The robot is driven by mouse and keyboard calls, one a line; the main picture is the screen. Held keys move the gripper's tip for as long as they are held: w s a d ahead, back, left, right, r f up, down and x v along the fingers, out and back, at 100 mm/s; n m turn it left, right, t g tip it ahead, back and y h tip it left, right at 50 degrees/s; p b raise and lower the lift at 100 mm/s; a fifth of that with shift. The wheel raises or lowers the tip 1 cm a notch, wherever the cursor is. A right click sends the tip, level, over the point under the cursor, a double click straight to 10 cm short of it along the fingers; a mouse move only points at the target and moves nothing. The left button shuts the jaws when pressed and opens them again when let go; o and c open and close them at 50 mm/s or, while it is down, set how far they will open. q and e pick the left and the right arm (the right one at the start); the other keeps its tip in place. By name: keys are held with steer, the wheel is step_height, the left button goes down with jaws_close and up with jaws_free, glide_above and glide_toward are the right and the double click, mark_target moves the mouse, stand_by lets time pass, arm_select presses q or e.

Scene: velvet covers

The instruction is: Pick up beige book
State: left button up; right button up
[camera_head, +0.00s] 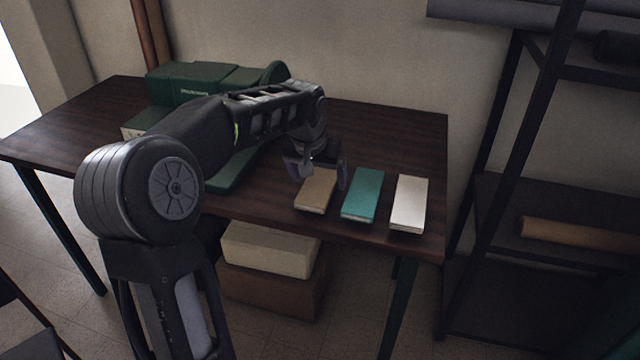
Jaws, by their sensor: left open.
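The beige book (316,192) lies flat near the front edge of the dark wooden table, leftmost in a row of three books. A teal book (362,193) lies to its right, and a white book (409,202) lies right of that. My left gripper (318,176) is open, fingers pointing down, over the far end of the beige book. Its fingers hide part of that end. I cannot tell whether they touch the book. My right gripper is not in view.
A green sewing machine (195,82) stands at the back left of the table (395,135), partly behind my left arm. Boxes (268,250) are stacked under the table. A dark shelf rack (520,150) stands at the right. The table's back right is clear.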

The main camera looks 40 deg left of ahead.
mark_target(319, 185)
arm_select(q)
steer(key=shift+w+a+f, duration=0.1)
steer(key=shift+w+f, duration=0.15)
steer(key=shift+f, duration=0.4)
steer(key=shift+c, duration=0.2)
steer(key=c, duration=1.6)
steer(key=shift+o, duration=0.2)
steer(key=shift+r, duration=0.15)
step_height(319, 185, up, 10)
steer(key=shift+p, duration=0.35)
